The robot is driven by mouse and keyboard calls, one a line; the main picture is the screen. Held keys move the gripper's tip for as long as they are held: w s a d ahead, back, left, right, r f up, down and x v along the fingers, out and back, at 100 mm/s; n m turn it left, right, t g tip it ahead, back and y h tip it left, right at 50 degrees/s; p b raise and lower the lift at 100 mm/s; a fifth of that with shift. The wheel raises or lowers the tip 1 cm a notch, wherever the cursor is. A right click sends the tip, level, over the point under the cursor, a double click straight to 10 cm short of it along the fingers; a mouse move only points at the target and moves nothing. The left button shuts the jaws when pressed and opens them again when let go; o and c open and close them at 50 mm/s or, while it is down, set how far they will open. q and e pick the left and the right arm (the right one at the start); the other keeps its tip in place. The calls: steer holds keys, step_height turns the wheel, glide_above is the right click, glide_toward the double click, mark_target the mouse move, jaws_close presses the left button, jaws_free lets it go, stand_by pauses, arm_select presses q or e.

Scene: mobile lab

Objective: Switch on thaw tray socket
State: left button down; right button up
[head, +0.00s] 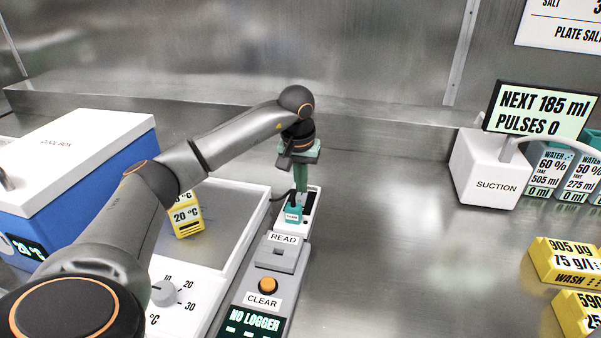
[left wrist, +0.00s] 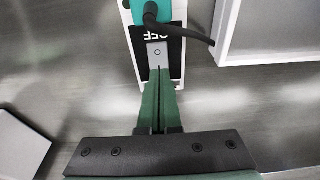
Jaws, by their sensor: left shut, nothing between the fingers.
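The socket (head: 312,205) is a white strip with a black face, lying behind the READ/CLEAR unit; a teal plug (head: 293,213) sits at its near end. In the left wrist view the socket (left wrist: 137,58) shows a grey switch (left wrist: 158,51) with a small circle mark and an upside-down OFF label beside it. The teal plug (left wrist: 151,8) and its black cable are at the top. My left gripper (head: 301,188) points down over the socket's far part, shut and empty. In the wrist view its fingertips (left wrist: 159,72) overlap the switch's lower end; I cannot tell if they touch. My right gripper is not in view.
The thaw tray (head: 248,196) with its dial (head: 165,293) and a yellow 20 °C block (head: 186,218) lies left of the socket. The READ/CLEAR unit (head: 277,240) shows NO LOGGER. A cool box (head: 80,140) stands at left, a SUCTION unit (head: 492,170) at right. Bench between is clear.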

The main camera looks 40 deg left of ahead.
arm_select(q)
steer(key=shift+f, duration=0.25)
steer(key=shift+w+p, duration=0.15)
steer(key=shift+p, duration=0.15)
steer(key=shift+f, duration=0.2)
